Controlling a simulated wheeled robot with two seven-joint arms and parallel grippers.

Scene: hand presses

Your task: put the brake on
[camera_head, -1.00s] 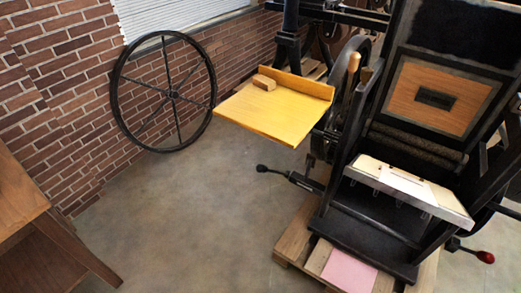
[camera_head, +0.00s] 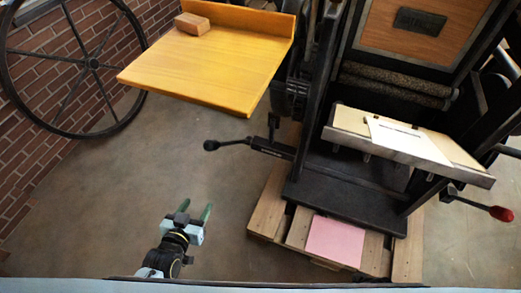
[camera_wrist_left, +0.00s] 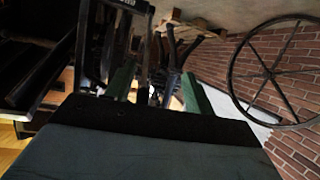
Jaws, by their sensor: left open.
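A lever with a black ball knob (camera_head: 211,145) sticks out to the left from the lower side of the black press (camera_head: 345,190). A second lever with a red knob (camera_head: 501,213) sticks out at the press's lower right. No readable marking shows which one is the brake. My left gripper (camera_head: 196,209) is low in the head view, below and apart from the black-knobbed lever. It is open and empty, fingers pointing up in the picture. Its green fingers also show in the left wrist view (camera_wrist_left: 158,84), with dark press parts beyond them. My right gripper is out of view.
A yellow wooden board (camera_head: 215,65) with a small wooden block (camera_head: 192,24) juts out above the black-knobbed lever. A wooden pallet (camera_head: 266,214) holds the press, with a pink sheet (camera_head: 334,242) on it. A spoked wheel (camera_head: 94,64) leans by the brick wall. Floor between is clear.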

